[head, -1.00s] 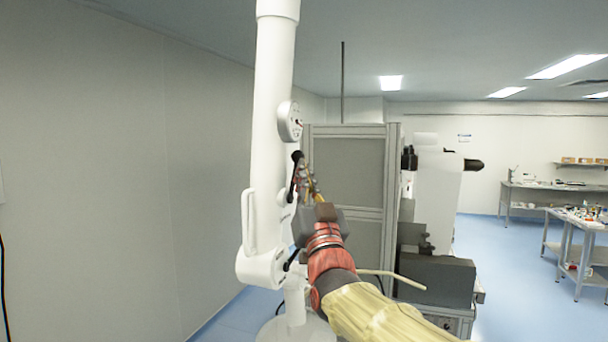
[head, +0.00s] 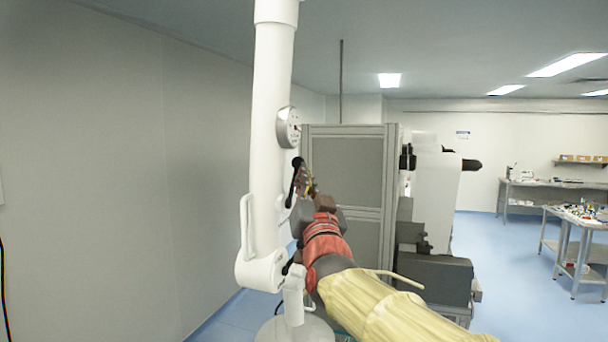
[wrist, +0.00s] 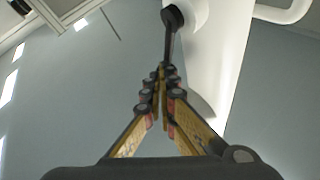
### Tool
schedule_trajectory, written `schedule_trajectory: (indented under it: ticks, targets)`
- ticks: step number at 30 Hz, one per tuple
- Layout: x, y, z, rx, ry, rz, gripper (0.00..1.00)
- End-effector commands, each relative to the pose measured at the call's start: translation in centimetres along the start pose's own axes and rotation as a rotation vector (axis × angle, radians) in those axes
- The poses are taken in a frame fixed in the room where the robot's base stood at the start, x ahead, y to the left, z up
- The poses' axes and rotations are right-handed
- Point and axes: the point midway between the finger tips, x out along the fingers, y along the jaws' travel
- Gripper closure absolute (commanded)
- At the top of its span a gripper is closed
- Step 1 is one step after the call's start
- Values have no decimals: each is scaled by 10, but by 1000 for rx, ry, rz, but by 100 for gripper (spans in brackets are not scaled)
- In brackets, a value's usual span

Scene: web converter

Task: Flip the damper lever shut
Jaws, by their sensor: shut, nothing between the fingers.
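The damper lever (head: 293,182) is a dark handle with a round knob, on the side of a white vertical duct (head: 268,120). In the head view it slants down from the knob, close to my gripper (head: 305,178). In the wrist view the lever (wrist: 171,38) runs from its dark round end down to the tips of my gripper (wrist: 163,70). My gripper is shut with nothing between its fingers. Its fingertips are at or very near the lever; I cannot tell whether they touch.
A round dial gauge (head: 289,127) sits on the duct above the lever. A grey framed panel (head: 345,170) stands just right of my gripper. A white machine (head: 435,190) and work tables (head: 572,225) stand further right. A plain wall is at left.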

Motion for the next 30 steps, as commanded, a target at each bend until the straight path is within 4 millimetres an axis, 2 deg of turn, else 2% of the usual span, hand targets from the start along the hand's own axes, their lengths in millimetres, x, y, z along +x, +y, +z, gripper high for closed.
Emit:
schedule_trajectory:
  ticks: [8,12,30]
  targets:
    - [13,4,-4,86,-149,86,100]
    - [15,9,0,126,-217,126,100]
    - [19,17,12,193,-337,195,100]
